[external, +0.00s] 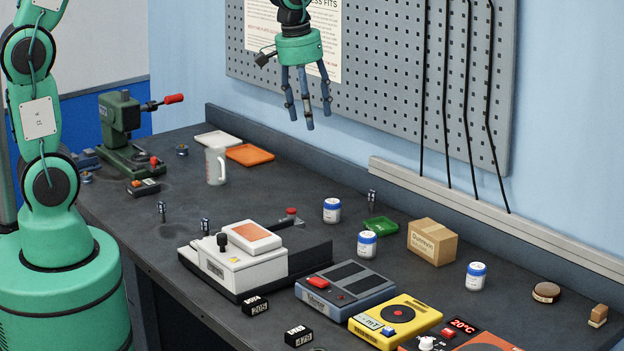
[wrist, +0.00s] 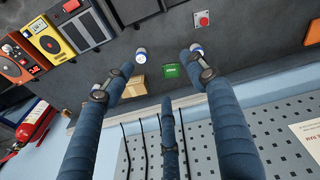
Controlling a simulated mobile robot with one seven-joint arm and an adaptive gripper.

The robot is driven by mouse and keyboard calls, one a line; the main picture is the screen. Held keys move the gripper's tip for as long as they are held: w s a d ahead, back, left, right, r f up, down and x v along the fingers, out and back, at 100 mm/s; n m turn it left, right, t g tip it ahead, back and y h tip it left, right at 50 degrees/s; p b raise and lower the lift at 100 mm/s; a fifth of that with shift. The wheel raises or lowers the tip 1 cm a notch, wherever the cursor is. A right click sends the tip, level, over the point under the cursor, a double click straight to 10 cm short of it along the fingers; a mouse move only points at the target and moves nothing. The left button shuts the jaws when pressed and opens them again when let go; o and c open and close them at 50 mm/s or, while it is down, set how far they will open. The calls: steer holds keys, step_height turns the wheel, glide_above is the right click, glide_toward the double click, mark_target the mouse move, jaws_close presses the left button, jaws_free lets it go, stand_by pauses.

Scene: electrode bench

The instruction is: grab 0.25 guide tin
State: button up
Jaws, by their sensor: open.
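I cannot read a 0.25 mark on anything. One jar (external: 332,210) stands behind the white machine, a second jar (external: 367,244) is nearer the middle, and a third jar (external: 476,276) is right of the cardboard box. Two jars show in the wrist view, one at the left fingertip (wrist: 141,55) and one at the right fingertip (wrist: 196,49). My gripper (external: 307,112) hangs high above the back of the bench, three fingers spread, empty and apart from all the jars.
A white machine (external: 240,262), a grey device (external: 344,290) and a yellow device (external: 397,320) line the front. A pegboard (external: 400,80) with dark rods rises behind.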

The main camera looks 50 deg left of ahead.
steer(key=w+d+f+n+g, duration=0.1)
steer(key=w+d+f, duration=0.5)
steer(key=f, duration=0.3)
steer(key=n, duration=0.1)
glide_above(368, 234)
step_height(368, 234, down, 8)
steer(key=shift+r+g+p, duration=0.25)
steer(key=shift+g+p, duration=0.05)
steer(key=shift+g, duration=0.1)
steer(key=shift+f+b, duration=0.45)
steer(key=shift+f, duration=3.85)
steer(key=shift+f, duration=0.15)
steer(key=shift+f+b, duration=0.45)
steer(key=shift+f, duration=2)
steer(key=c, duration=1.4)
